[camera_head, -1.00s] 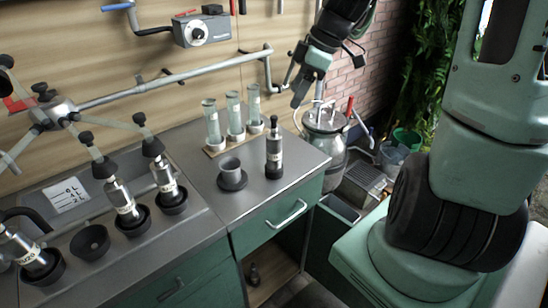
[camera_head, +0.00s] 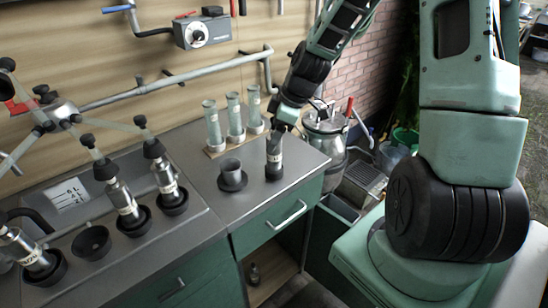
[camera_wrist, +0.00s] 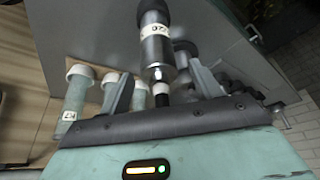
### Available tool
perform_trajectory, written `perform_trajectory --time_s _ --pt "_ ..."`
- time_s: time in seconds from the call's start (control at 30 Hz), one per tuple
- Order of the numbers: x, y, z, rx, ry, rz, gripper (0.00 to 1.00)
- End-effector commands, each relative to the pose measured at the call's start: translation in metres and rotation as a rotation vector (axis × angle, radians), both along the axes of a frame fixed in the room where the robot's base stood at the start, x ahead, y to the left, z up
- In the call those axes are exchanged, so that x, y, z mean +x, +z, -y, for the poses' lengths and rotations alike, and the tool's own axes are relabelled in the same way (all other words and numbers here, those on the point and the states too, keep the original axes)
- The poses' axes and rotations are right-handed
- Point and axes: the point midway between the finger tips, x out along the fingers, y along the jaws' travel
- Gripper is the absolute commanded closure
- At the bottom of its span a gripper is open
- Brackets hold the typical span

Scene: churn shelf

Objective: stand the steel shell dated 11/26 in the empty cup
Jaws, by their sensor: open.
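A steel shell (camera_head: 273,163) with a pale label band stands upright on the counter's right part. My gripper (camera_head: 277,135) is just above it, pointing down, and hides its top. In the wrist view my gripper (camera_wrist: 163,90) is open, with the narrow black end of the shell (camera_wrist: 158,50) between the fingers, neither visibly gripping it. The label there is only partly legible and I cannot confirm 11/26. An empty black cup (camera_head: 91,243) sits in the row at left. Other steel shells (camera_head: 123,202) stand tilted in neighbouring cups, their labels too small to read.
A grey cup-like piece (camera_head: 231,176) stands left of the shell. Several glass tubes (camera_head: 235,118) stand in a rack behind. Pale hoses and a pipe (camera_head: 165,82) hang over the left cups. A small dark item (camera_head: 254,274) lies in the open cabinet below.

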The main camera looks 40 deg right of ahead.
Motion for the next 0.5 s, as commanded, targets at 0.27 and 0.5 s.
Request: perform_trajectory --time_s 0.27,0.5 --pt "0.0011 -0.0042 -0.0013 0.000 0.000 0.000 0.36" --pt "0.0011 -0.0040 -0.0012 0.000 0.000 0.000 0.97"
